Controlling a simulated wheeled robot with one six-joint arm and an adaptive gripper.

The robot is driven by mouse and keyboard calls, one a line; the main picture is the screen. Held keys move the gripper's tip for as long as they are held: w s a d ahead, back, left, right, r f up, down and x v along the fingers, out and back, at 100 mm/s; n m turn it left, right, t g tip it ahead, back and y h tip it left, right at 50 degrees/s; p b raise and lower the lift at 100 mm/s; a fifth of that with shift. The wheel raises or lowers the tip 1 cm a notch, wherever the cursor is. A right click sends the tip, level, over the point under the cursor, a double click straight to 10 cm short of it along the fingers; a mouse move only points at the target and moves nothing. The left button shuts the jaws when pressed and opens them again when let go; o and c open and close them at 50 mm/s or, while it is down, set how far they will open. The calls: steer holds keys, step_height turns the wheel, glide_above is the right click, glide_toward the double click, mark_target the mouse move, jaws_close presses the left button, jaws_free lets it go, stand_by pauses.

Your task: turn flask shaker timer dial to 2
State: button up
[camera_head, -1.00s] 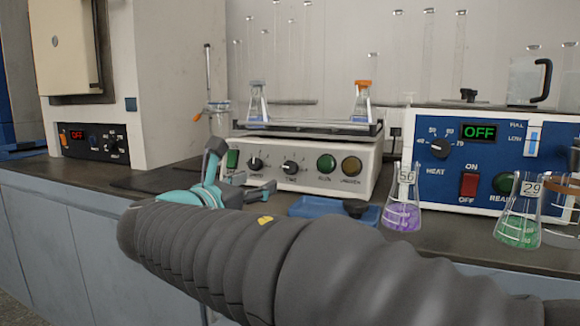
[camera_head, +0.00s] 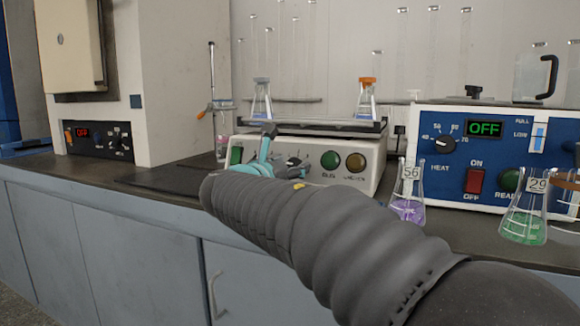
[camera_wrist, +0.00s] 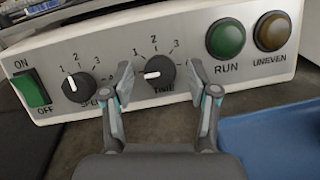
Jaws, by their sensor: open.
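The flask shaker (camera_head: 372,172) is a white box on the bench with a platform on top. In the wrist view its time dial (camera_wrist: 160,74) is a black knob marked 1, 2 and 3. Its white pointer points left, a little below the 1. My gripper (camera_wrist: 163,82) is open, with one finger on each side of the time dial. I cannot tell whether the fingers touch it. The speed dial (camera_wrist: 78,87) is left of my left finger, its pointer toward upper left. In the head view my gripper (camera_head: 284,152) covers most of both dials.
The on/off switch (camera_wrist: 32,92) is at the panel's left; the green run lamp (camera_wrist: 226,38) and amber uneven lamp (camera_wrist: 273,31) are at right. A blue tray (camera_wrist: 275,140) lies at lower right. Flasks 56 (camera_head: 407,209) and 29 (camera_head: 524,226) stand right of my arm.

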jaws_close()
steer(key=shift+m, duration=0.3)
steer(key=m+g+h, duration=0.1)
steer(key=m, duration=0.1)
steer(key=m+g+p, duration=0.1)
steer(key=m, duration=0.2)
steer(key=shift+a+r+h, duration=0.1)
steer(key=shift+r+h, duration=0.05)
steer(key=shift+h, duration=0.25)
steer(key=m+g+p, duration=0.1)
steer(key=m, duration=0.2)
steer(key=m+p, duration=0.1)
steer(key=m, duration=0.1)
steer(key=shift+w+r+m+g, duration=0.1)
steer(key=shift+m+g, duration=0.3)
steer(key=m+g+p, duration=0.1)
steer(key=m, duration=0.3)
steer(key=shift+m+g, duration=0.3)
steer(key=shift+g, duration=0.1)
steer(key=shift+m+g+p, duration=0.4)
steer(key=shift+m+p, duration=0.3)
steer(key=shift+m, duration=1.1)
steer(key=shift+y, duration=0.3)
